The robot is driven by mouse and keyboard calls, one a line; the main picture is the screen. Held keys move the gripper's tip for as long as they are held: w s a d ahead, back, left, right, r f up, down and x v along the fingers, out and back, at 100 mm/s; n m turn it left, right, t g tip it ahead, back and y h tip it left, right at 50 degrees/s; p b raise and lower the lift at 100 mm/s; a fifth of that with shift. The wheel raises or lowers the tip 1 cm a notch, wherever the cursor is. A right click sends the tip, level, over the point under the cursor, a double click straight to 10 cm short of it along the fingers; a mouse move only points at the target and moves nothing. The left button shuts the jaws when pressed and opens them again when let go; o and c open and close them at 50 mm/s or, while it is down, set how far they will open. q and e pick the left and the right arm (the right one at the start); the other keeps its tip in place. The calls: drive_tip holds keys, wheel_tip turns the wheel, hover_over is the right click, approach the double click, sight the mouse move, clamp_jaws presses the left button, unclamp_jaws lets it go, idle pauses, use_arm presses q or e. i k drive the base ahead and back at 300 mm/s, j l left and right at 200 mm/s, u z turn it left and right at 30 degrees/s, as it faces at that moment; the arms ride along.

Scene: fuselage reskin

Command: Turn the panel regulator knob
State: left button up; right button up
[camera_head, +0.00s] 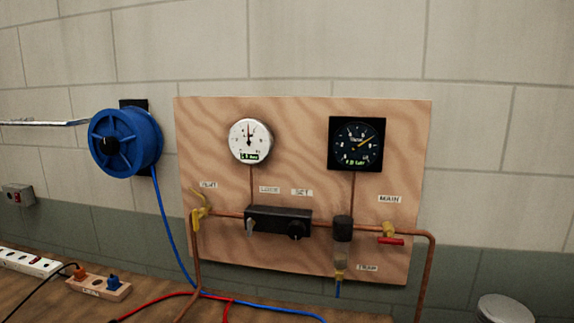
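A wooden panel (295,190) is fixed to the block wall in the head view. A black regulator box (264,222) sits in its lower middle on a copper pipe. A round black knob (296,230) is on the box's right end, under a small label that seems to read SET. A small grey lever (250,226) is on the box's left end, under another label. A white round gauge (251,142) is above left and a black square gauge (356,144) is above right. Neither of my grippers is in view.
A yellow valve (199,208) is at the panel's left, a red-handled valve (391,239) at its right. A filter bowl (341,248) hangs between. A blue hose reel (126,142) is on the wall. Hoses and power strips (98,287) lie on the bench below.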

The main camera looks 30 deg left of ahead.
sight(296, 231)
drive_tip(key=k+j, duration=0.1)
drive_tip(key=j, duration=0.35)
drive_tip(key=k+j, duration=0.1)
drive_tip(key=j, duration=0.85)
drive_tip(key=k+u, duration=0.05)
drive_tip(key=k, duration=0.05)
